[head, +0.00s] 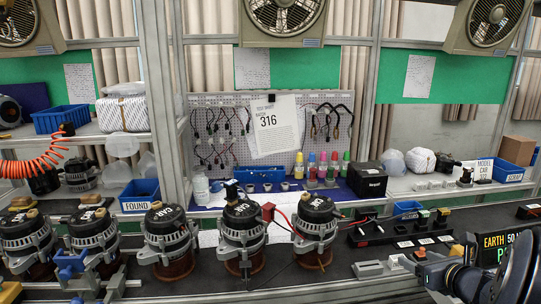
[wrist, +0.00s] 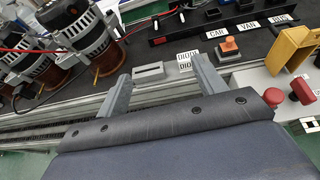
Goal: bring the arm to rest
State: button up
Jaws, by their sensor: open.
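My gripper (wrist: 160,68) is open and empty in the wrist view, its two grey fingers apart above the near edge of the bench. In the head view my gripper (head: 402,264) is at the lower right, with my dark arm behind it. A small grey slotted block (wrist: 150,72) lies on the bench just beyond the fingers; whether they touch it I cannot tell. The alternators (head: 243,234) stand in a row to the left of the gripper, apart from it. One alternator (wrist: 82,30) shows at the upper left of the wrist view.
A black labelled rail (head: 400,228) lies behind the gripper. An orange button (wrist: 229,45), a yellow bracket (wrist: 290,48) and a red button (wrist: 302,89) are to its right. A dark display (head: 500,245) stands close to my arm. Shelves with blue bins (head: 140,194) are behind.

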jog(key=w+a+r+n+y+p, duration=0.1)
jog(key=a+r+p, duration=0.1)
jog(key=a+p, duration=0.4)
jog(key=w+a+r+y+p, duration=0.1)
jog(key=a+p, duration=0.5)
jog(key=a, duration=1)
jog(key=shift+w+a+r+n, duration=0.25)
jog(key=shift+w+r+n, duration=0.15)
jog(key=shift+w+r, duration=0.35)
